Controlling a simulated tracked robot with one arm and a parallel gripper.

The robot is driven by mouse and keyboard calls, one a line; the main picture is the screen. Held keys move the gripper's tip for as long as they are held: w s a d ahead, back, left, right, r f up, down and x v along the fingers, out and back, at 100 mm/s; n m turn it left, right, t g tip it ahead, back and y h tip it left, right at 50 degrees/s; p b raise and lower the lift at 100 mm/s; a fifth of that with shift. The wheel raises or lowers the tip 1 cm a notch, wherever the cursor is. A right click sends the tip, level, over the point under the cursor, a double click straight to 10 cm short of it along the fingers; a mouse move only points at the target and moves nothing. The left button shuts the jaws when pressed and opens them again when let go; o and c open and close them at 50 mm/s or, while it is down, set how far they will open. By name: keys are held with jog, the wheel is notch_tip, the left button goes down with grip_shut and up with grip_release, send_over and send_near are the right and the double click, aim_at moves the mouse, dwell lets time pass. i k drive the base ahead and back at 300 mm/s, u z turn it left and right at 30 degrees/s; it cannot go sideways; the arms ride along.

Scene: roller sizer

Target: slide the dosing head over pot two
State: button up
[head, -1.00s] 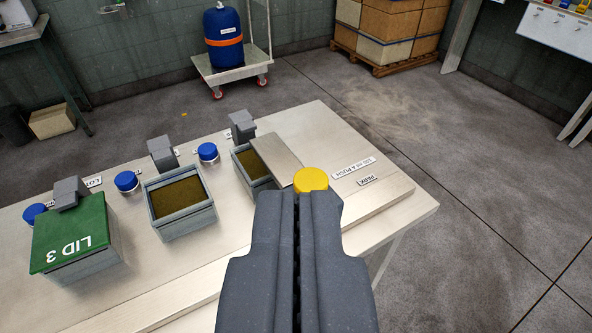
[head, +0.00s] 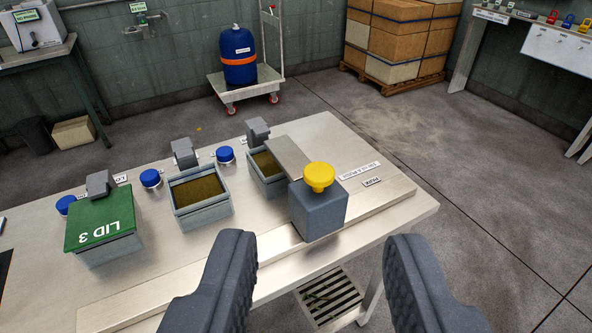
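The dosing head is a grey block (head: 318,208) with a yellow knob (head: 319,177) on top. It stands on the front rail (head: 190,288) near the right end, by the PARK label (head: 371,182). Its flat metal plate (head: 281,157) reaches back over part of the right pot (head: 263,185). The middle pot (head: 203,215), likely pot two, is open and holds brown-green material. The left pot is covered by a green lid (head: 101,219) marked LID 3. My gripper (head: 322,243) is open and empty, its fingers wide apart on the near side of the dosing head.
Blue caps (head: 151,178) and grey brackets (head: 184,153) stand behind the pots. The metal table (head: 345,133) has bare room at its right back. A trolley (head: 240,87) with a blue drum and stacked boxes (head: 402,45) stand beyond.

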aim_at(316, 216)
jog(key=u, duration=0.6)
jog(key=i, duration=1.05)
jog(key=z, duration=0.25)
